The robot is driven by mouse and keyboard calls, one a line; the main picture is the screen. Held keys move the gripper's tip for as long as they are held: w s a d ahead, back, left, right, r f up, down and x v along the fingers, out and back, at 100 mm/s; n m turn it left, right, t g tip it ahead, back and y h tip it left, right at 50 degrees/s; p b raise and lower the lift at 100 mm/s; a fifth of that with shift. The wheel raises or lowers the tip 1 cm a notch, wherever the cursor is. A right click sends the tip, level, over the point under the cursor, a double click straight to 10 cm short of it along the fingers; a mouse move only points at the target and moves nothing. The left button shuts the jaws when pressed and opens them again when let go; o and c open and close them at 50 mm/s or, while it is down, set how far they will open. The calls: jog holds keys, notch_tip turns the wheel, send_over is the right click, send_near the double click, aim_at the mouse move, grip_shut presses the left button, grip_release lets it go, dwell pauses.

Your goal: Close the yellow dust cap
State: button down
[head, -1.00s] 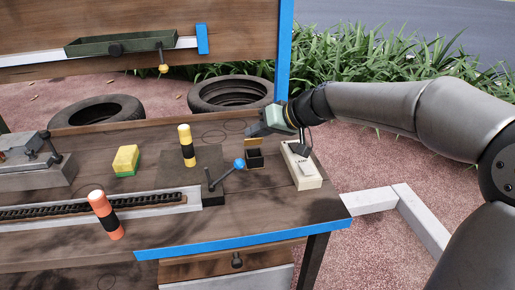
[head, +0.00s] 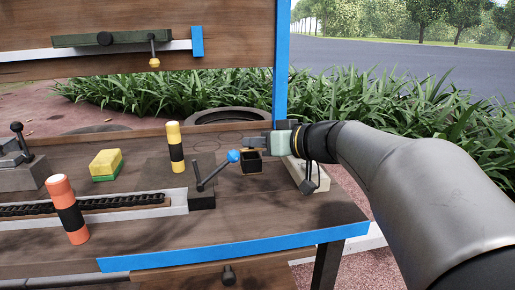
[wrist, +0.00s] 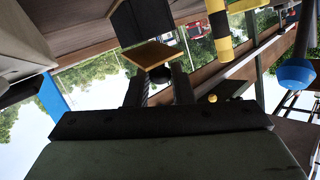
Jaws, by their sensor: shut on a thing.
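The yellow dust cap (wrist: 150,55) shows in the wrist view as a small yellow-brown plate, standing at an angle to its dark square box (wrist: 142,20). A dark round knob (wrist: 159,74) sits on the cap's near side. My gripper (wrist: 158,84) has its two fingers on either side of this knob and is shut on it. In the head view, the box (head: 251,162) stands on the bench with its dark inside showing. My gripper (head: 256,142) is just behind and above it, and mostly hides the cap there.
A blue-balled lever (head: 233,156) stands close left of the box. A black-and-yellow post (head: 175,148) is farther left, with a yellow-green block (head: 106,164) beyond. A cream device (head: 312,178) sits close to the right, under my wrist.

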dwell(0.3)
jog(key=c, duration=1.3)
grip_release()
jog(key=shift+o, duration=0.2)
jog(key=shift+d, duration=0.1)
jog(key=p+v, duration=0.3)
jog(key=v, duration=1.4)
jog(key=shift+p, duration=0.35)
jog(key=shift+s+d+r, duration=0.1)
jog(key=shift+s+d, duration=0.05)
